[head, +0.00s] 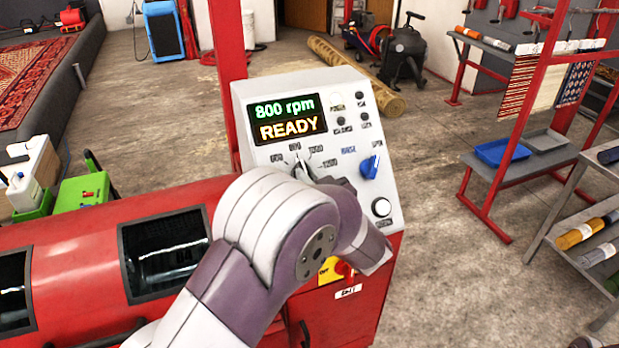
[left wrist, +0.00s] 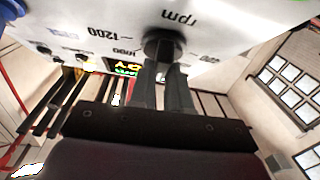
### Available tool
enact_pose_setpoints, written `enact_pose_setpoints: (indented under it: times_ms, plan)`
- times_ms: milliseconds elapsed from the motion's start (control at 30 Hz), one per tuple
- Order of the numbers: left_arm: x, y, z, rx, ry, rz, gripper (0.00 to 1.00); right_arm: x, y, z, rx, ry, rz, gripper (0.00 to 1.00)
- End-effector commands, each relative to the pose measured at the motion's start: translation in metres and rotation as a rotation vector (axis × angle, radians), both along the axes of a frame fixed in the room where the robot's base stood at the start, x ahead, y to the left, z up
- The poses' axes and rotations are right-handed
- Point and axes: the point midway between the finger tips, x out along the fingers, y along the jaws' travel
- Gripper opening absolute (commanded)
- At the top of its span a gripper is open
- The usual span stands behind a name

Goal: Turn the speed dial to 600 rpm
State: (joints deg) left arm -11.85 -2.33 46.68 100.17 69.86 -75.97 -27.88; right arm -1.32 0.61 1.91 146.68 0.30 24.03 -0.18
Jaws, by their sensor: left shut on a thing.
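The speed dial is a dark round knob on the white control panel (head: 245,103). It shows in the left wrist view (left wrist: 163,40), with "rpm" and speed numbers printed around it. My left gripper (left wrist: 163,75) is shut on the dial, its two dark fingers reaching up to it. In the head view my left wrist hides most of the dial and the fingers; the pointer's angle is not clear there. The panel's display (head: 289,119) reads "800 rpm" in green and "READY" in orange. My right gripper is not in view.
A blue knob (head: 370,166) and a white round button (head: 382,207) sit right of the dial. A red knob on a yellow plate (head: 343,270) is lower down. The red drum machine (head: 80,255) lies left. Racks with trays (head: 501,152) stand right, with clear floor between.

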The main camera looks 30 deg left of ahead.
Motion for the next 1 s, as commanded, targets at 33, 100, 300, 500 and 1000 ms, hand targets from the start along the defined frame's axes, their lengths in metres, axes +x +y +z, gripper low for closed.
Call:
enact_pose_setpoints:
  times_ms: [33, 100, 300, 500, 1000]
  plan:
    - [0.001, -0.0006, -0.0013, -0.016, -0.018, 0.019, 0.0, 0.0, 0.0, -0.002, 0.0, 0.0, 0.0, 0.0]
    - [0.0012, -0.0009, -0.001, -0.043, -0.05, 0.054, 0.0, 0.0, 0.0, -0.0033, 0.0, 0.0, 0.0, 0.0]
    - [0.0023, -0.0014, -0.0005, -0.123, -0.144, 0.159, 0.0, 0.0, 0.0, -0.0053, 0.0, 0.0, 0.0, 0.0]
    - [0.0033, -0.0018, 0.0005, -0.196, -0.23, 0.252, 0.0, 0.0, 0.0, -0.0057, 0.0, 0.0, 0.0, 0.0]
    - [0.004, -0.002, 0.0013, -0.286, -0.334, 0.37, 0.0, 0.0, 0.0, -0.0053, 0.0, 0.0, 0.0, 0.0]
